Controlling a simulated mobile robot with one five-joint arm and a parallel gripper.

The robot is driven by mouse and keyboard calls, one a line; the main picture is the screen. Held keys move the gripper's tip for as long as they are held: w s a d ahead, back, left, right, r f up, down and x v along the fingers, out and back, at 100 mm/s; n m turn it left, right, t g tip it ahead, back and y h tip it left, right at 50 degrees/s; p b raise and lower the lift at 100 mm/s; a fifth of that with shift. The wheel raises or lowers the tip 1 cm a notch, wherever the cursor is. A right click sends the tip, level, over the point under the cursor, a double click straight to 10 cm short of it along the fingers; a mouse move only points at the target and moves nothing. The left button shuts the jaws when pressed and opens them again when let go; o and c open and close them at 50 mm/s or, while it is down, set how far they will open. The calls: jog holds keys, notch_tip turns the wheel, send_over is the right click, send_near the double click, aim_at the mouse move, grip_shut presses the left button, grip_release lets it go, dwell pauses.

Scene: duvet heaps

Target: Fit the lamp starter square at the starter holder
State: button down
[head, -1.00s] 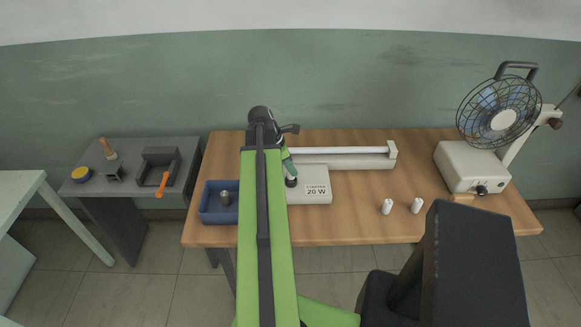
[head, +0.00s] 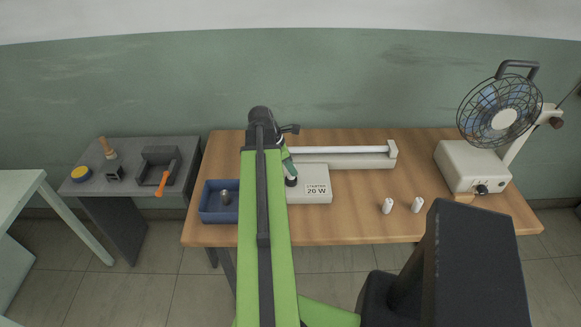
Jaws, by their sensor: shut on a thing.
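The starter holder appears to be the pale box labelled "STARTER" (head: 312,190) on the wooden table, in front of a long tube fitting (head: 345,157). My gripper (head: 291,180) is at the left part of this box, pointing down, just right of my green arm. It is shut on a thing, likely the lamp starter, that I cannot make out. My arm hides the box's left end, and I cannot tell whether the held thing touches the holder or sits square. Two white cylinders, like starters (head: 388,205) (head: 417,205), stand to the right. A grey cylinder (head: 225,197) is in the blue bin (head: 209,215).
A fan (head: 502,119) on a cream box (head: 462,165) occupies the table's right end. The wooden table's front middle is clear.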

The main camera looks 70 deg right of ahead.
jog(key=shift+f+b, duration=1.25)
jog(key=shift+f, duration=0.1)
jog(key=c, duration=1.1)
grip_release()
jog(key=p+v, duration=1.6)
jog(key=v, duration=0.1)
jog(key=shift+a+r, duration=0.1)
jog(key=shift+r, duration=0.15)
